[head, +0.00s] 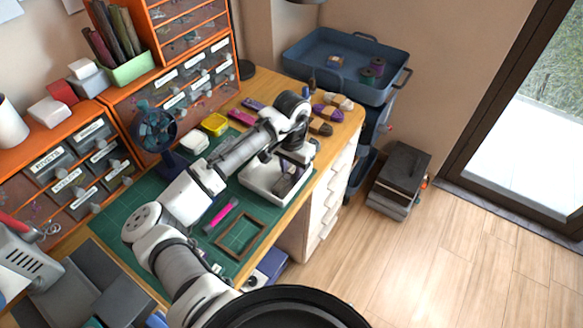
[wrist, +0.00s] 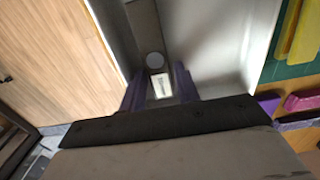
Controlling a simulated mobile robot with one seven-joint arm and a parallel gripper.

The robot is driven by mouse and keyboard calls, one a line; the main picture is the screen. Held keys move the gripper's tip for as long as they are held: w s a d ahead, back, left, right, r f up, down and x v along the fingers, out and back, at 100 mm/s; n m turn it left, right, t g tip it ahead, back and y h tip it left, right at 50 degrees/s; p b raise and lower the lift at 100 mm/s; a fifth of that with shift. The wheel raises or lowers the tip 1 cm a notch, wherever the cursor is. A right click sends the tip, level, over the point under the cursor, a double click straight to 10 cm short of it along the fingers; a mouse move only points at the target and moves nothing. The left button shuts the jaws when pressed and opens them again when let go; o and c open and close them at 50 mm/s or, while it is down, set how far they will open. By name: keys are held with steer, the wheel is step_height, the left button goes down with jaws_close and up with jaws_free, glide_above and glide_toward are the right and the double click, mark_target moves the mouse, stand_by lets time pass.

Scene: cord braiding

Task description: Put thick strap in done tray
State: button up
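My gripper (head: 287,180) reaches down into a white tray-like holder (head: 254,180) near the front edge of the desk. In the wrist view, its two dark purplish fingers (wrist: 160,92) stand apart, with a small white square and a grey disc visible between and beyond them. The holder's pale wall (wrist: 215,45) stands beside the fingers. I cannot pick out the thick strap with certainty. No label marks a done tray. A large blue tray (head: 309,46) stands past the desk's far end, with spools and a small bundle in it.
Several bundled cords (head: 321,127) lie at the desk's far end. Orange drawer units line the wall. The floor at right is mostly clear.

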mark_target(291, 171)
step_height(291, 171, up, 12)
steer(key=b, duration=0.1)
steer(key=shift+r, duration=0.15)
stand_by(0.3)
steer(key=shift+o, duration=0.2)
stand_by(1.1)
